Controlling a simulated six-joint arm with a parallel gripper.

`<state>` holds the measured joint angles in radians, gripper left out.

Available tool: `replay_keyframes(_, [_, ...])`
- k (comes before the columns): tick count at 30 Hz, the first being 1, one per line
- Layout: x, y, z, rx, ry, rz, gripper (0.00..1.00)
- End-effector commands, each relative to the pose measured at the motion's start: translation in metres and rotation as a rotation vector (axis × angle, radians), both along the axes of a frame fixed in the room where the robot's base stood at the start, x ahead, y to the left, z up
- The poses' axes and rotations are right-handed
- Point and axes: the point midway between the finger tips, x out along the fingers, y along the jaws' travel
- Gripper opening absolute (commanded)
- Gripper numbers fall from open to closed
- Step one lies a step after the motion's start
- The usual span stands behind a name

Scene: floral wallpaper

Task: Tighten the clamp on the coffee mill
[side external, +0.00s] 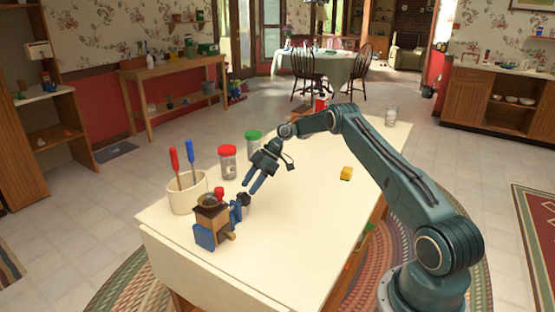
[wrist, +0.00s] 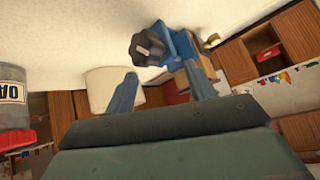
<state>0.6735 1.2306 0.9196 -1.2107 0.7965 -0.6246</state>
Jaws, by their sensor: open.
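The coffee mill (side external: 211,215), a brown wooden box with a dark top, stands at the near left end of the cream table. In the wrist view the fluted dark knob (wrist: 149,46) and blue clamp (wrist: 182,46) show upper centre; part of the wooden mill (wrist: 205,68) shows behind.
A cream crock (side external: 187,196) with a red and a blue screwdriver stands beside the mill. A red-lidded jar (side external: 228,161) and green-lidded jar (side external: 254,141) stand behind my gripper. A yellow block (side external: 346,173) lies to the right. The table's middle is clear.

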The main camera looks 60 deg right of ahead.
Motion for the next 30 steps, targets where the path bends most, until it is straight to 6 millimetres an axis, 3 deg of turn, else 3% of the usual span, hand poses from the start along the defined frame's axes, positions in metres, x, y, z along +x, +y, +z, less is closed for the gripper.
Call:
replay_keyframes(16, [-0.035, -0.004, -0.017, 0.594, 0.292, -0.71, 0.55])
replay_keyframes(30, [-0.08, -0.03, -0.026, 1.192, 0.588, -1.325, 0.55])
